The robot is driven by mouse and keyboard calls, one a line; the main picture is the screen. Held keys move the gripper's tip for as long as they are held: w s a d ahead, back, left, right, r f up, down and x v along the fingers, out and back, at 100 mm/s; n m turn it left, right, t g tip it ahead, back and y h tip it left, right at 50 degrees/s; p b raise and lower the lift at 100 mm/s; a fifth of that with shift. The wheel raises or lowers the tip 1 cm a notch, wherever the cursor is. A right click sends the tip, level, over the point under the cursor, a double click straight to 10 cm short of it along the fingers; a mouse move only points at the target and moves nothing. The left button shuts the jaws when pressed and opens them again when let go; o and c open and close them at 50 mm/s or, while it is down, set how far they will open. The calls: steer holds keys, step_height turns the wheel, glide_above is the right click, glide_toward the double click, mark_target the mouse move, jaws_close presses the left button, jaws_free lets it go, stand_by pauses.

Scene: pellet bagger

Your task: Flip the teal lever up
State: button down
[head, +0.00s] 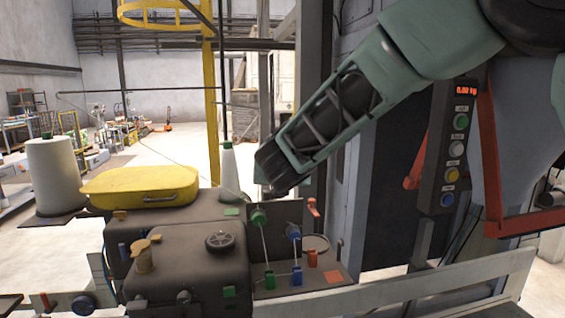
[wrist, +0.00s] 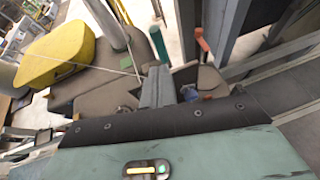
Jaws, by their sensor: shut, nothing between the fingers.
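In the head view, a teal-green knob (head: 258,217) shows on the small panel beside the dark machine, with a thin rod running down from it to a green block (head: 269,279). It looks like the teal lever. In the wrist view, a teal cylindrical handle (wrist: 158,44) stands just beyond my fingertips, and I cannot tell if they touch it. My gripper (wrist: 158,72) is shut and empty. In the head view my arm reaches down from the upper right to just above the panel, and its fingers are hard to make out.
A blue knob (head: 293,231) and a red lever (head: 313,207) sit right of the teal-green knob. A yellow lidded case (head: 140,186) and a white cone (head: 228,168) stand left and behind. A rail (head: 440,277) runs along the front right.

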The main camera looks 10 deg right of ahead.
steer(key=s+a+r+b, duration=0.1)
steer(key=s+r, duration=0.5)
steer(key=shift+a+r, duration=0.25)
steer(key=shift+r, duration=0.1)
steer(key=shift+s, duration=0.1)
steer(key=s+d+f+m+g+y+b, duration=0.2)
steer(key=s+f+m+g+b, duration=0.7)
steer(key=s+f+m, duration=1.6)
steer(key=s+f+g, duration=0.3)
steer(key=s+f, duration=0.1)
steer(key=s, duration=0.4)
steer(key=shift+d+f+m+y, duration=0.2)
steer(key=shift+d+m+y, duration=0.1)
steer(key=shift+d+m, duration=0.1)
steer(key=shift+s, duration=0.1)
